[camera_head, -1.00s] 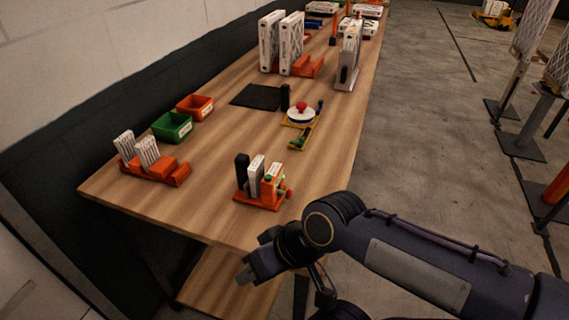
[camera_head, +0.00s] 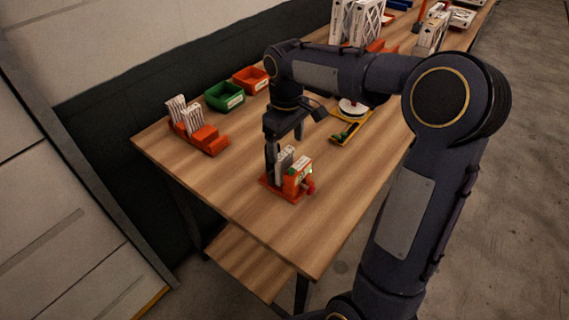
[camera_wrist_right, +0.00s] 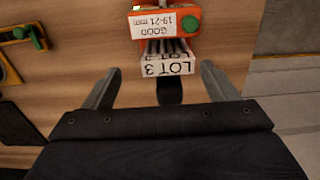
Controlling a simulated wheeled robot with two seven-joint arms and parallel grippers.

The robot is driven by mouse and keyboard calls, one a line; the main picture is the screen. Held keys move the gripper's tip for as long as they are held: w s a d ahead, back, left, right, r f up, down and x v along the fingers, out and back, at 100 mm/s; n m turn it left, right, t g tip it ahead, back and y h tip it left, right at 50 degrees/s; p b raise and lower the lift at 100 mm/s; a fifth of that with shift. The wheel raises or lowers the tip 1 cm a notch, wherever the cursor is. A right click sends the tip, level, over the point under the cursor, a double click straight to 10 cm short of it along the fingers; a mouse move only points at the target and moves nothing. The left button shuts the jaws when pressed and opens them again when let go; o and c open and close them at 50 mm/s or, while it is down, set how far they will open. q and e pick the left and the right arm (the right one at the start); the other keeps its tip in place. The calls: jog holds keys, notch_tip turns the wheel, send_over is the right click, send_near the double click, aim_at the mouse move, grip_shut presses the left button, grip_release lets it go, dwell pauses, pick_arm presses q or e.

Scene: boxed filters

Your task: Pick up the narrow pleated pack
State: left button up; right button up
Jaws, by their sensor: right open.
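A white pleated pack (camera_head: 285,160) stands upright in the small orange fixture (camera_head: 271,188) near the table's front. In the right wrist view, its end (camera_wrist_right: 168,66) reads "LOT 3". Two more white pleated packs (camera_head: 191,120) stand in an orange holder (camera_head: 212,146) at the left; I cannot tell which is narrowest. My right gripper (camera_head: 284,147) is above the fixture, partly hiding the pack. In the right wrist view, my right gripper (camera_wrist_right: 157,88) is open, with the pack in line with the gap between its fingers. I cannot tell how much height separates them. My left gripper is out of view.
The fixture's orange block (camera_wrist_right: 166,20) bears a "GOOD 19-21 mm" label, beside the pack. A green bin (camera_head: 224,97) and an orange bin (camera_head: 251,80) stand behind. A yellow-framed stand (camera_head: 347,132) is right of my gripper.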

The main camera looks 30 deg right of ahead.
aim_at(286, 166)
jog(key=f, duration=0.4)
jog(key=s+f, duration=0.1)
jog(key=f, duration=0.1)
jog(key=shift+a+f+p, duration=0.3)
jog(key=shift+a, duration=0.05)
jog(key=shift+f, duration=0.3)
jog(key=shift+c, duration=0.3)
jog(key=c, duration=1.1)
jog(key=shift+o, duration=0.2)
jog(key=shift+r, duration=0.15)
